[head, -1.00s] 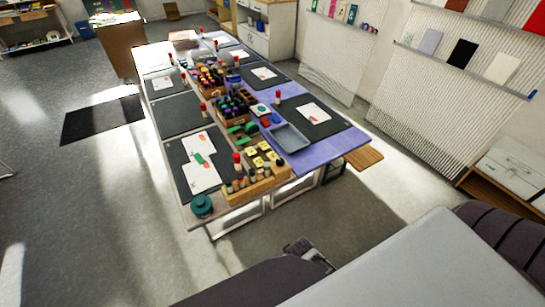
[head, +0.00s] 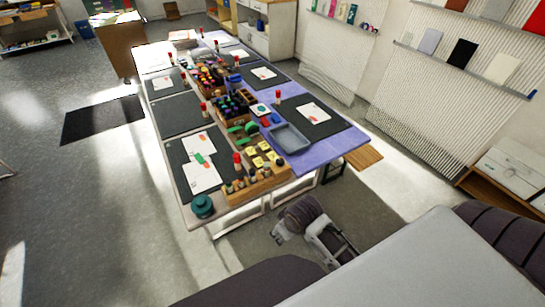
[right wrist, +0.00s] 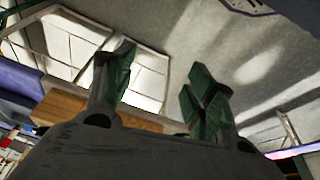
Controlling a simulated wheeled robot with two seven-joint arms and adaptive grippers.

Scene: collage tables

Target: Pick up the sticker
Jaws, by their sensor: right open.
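I cannot tell for certain which piece is the sticker. A small green flat piece (head: 200,158) lies on white paper on a black mat (head: 177,155) at the near left of the table. Small yellow squares (head: 262,155) sit in the wooden organizer (head: 262,186) at the table's near end. My right gripper (head: 280,236) is in front of the near end, apart from the table and these pieces. In the right wrist view its green-padded fingers (right wrist: 160,88) are spread and empty. My left gripper is not in view.
The long table holds crates of bottles (head: 232,106), a grey tray (head: 290,138), red-capped glue sticks and more mats with papers. A round teal container (head: 202,206) stands at the near left corner. Grey floor (head: 110,220) is free to the left.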

